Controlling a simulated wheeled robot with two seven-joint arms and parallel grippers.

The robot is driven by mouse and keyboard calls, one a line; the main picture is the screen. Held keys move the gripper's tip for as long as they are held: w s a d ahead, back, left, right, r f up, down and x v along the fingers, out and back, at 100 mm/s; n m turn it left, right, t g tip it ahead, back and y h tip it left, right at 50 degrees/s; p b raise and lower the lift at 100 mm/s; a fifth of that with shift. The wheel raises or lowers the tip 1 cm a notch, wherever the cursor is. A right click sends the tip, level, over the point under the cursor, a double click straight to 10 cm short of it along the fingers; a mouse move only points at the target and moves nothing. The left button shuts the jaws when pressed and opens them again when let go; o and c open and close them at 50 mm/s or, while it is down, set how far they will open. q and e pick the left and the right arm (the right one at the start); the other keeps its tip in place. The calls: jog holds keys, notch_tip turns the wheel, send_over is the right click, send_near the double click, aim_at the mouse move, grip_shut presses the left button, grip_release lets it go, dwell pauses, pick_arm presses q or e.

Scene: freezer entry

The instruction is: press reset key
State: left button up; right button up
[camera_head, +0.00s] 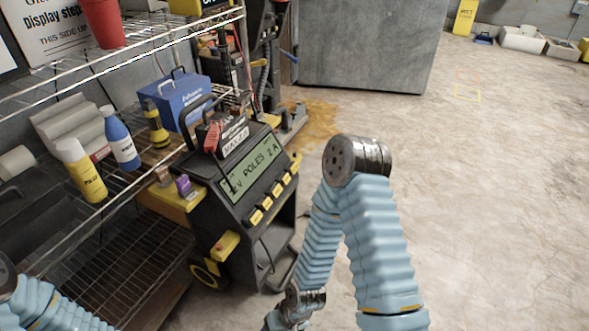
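A dark charger-like machine (228,205) stands left of centre, beside the wire shelf. Its sloped front has a greenish display (249,171) reading roughly "12V POLES 2 A". A row of several yellow keys (277,189) runs along the panel edge below the display. Their labels are too small to read, so I cannot tell which one is the reset key. My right arm is folded in front of the machine's right side, and its forearm runs down to the bottom edge. My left arm shows only at the bottom left corner. Neither gripper's fingers are in the picture.
A wire shelf (150,232) on the left holds a yellow bottle (82,172), a blue-and-white bottle (119,138) and a blue box (180,99). A grey block (365,45) stands behind. The concrete floor (500,190) on the right is clear.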

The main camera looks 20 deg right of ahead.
jog(key=shift+c, duration=0.2)
grip_shut()
dwell(0.3)
dwell(1.3)
